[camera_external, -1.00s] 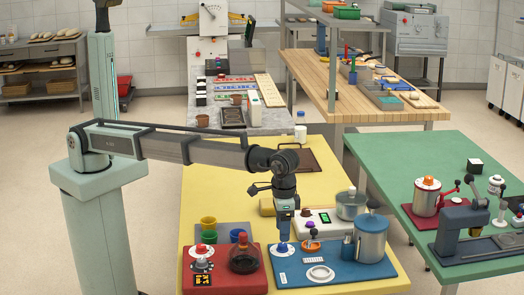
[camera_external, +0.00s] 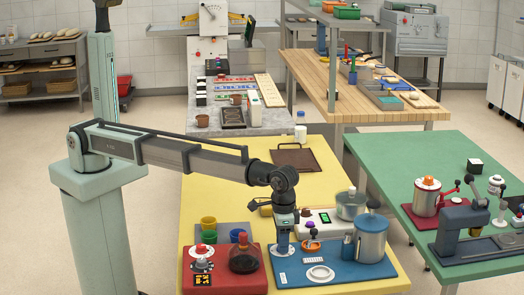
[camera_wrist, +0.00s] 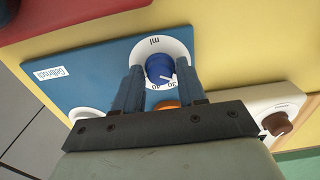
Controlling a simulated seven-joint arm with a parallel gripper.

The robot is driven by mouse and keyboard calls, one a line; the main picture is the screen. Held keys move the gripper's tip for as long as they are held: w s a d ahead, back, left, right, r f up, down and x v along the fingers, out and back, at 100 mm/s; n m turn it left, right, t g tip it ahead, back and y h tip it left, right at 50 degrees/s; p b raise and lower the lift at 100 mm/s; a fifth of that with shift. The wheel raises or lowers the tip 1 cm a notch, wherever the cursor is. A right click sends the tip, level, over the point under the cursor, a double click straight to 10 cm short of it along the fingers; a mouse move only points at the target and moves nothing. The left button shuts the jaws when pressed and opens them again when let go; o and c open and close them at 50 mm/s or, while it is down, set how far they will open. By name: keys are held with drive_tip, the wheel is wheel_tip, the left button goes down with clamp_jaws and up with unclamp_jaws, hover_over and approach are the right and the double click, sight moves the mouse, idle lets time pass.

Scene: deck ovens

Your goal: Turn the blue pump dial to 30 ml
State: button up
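The blue pump dial (camera_wrist: 159,68) sits on a round white scale plate (camera_wrist: 183,48) marked "ml", with 30 and 40 readable. The dial's white mark lies on the side of the 30 and 40, seemingly close to 30; its exact reading is hard to tell. The plate is on the blue base (camera_wrist: 85,75), which also shows in the external view (camera_external: 345,272). My gripper (camera_wrist: 159,66) points down with its two fingers on either side of the dial. A small gap seems to show beside the fingertips, so it looks open. In the external view my gripper (camera_external: 283,249) hides the dial.
A red base (camera_external: 225,276) with a dark flask (camera_external: 244,256) is to the left. A white ring (camera_external: 320,273) lies in front. The yellow table behind has free room.

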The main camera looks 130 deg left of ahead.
drive_tip(key=c, duration=0.6)
drive_tip(key=shift+m, duration=0.3)
drive_tip(key=m, duration=0.3)
drive_tip(key=shift+m, duration=2.1)
drive_tip(key=o, duration=1)
drive_tip(key=shift+r, duration=0.1)
